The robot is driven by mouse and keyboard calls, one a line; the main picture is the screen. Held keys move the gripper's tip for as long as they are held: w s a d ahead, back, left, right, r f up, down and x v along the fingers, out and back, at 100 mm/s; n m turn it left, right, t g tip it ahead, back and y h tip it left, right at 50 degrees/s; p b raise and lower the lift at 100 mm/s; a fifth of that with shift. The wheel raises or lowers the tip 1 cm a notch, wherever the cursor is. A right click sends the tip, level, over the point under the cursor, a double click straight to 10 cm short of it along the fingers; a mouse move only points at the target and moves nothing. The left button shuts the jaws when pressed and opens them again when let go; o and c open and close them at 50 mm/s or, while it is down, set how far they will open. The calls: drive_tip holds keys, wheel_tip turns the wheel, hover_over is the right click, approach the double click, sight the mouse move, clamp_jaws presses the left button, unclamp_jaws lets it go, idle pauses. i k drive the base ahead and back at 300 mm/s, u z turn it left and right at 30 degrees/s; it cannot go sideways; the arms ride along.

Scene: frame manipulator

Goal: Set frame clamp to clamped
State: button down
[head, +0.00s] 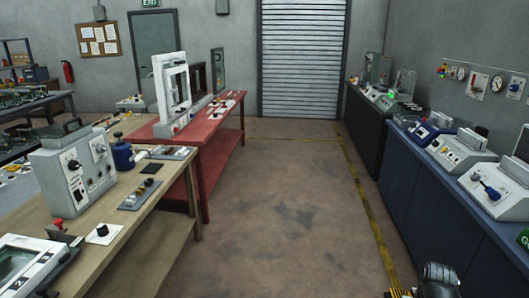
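A white upright frame device (161,92) stands on the near left part of the red table, left of the picture's middle. It has a rectangular opening and small dark parts on its base. It may be the frame that the task names, but its clamp is too small to make out, and I cannot tell its setting. A dark rounded part of my own arm shows at the bottom right edge. My gripper's fingers are not visible. Nothing of mine is near the white frame.
The red table (209,131) stands behind a wooden bench (165,188) carrying a grey instrument box (75,165). A blue counter (425,205) with several devices lines the right side. The brown floor (290,200) between them is clear up to the roller shutter (302,60).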

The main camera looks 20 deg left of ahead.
sight(57, 227)
drive_tip(key=i, duration=1.45)
drive_tip(key=u, duration=3.9)
drive_tip(key=i, duration=0.95)
drive_tip(key=z, duration=0.15)
